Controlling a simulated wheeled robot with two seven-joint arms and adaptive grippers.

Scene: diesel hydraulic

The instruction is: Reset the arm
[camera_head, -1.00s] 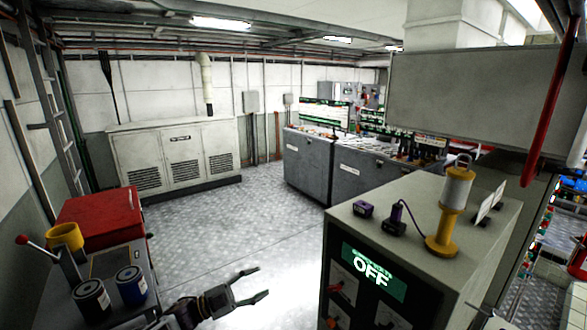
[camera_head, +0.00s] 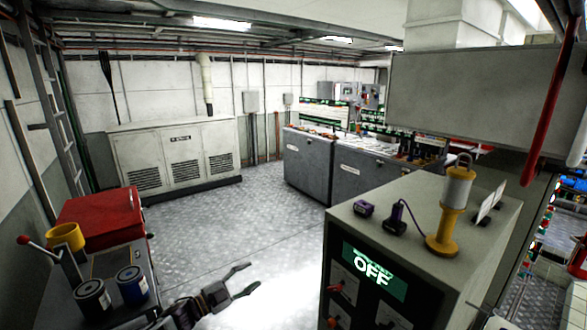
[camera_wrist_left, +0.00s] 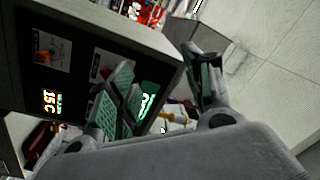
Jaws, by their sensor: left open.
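My left arm comes in at the bottom of the head view. Its gripper (camera_head: 249,277) is open and empty above the metal floor, between the red-box bench and the grey cabinet. In the left wrist view the two green-padded fingers (camera_wrist_left: 165,85) stand wide apart with nothing gripped between them. Behind them is the dark panel of a cabinet with a lit display (camera_wrist_left: 51,101). My right gripper cannot be made out.
The grey cabinet (camera_head: 425,225) with a glowing OFF panel stands right of the gripper, carrying a yellow lamp (camera_head: 447,215) and purple tools (camera_head: 395,224). At left, a bench holds a red box (camera_head: 100,215) and two cans (camera_head: 112,291). The floor (camera_head: 235,220) beyond is clear.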

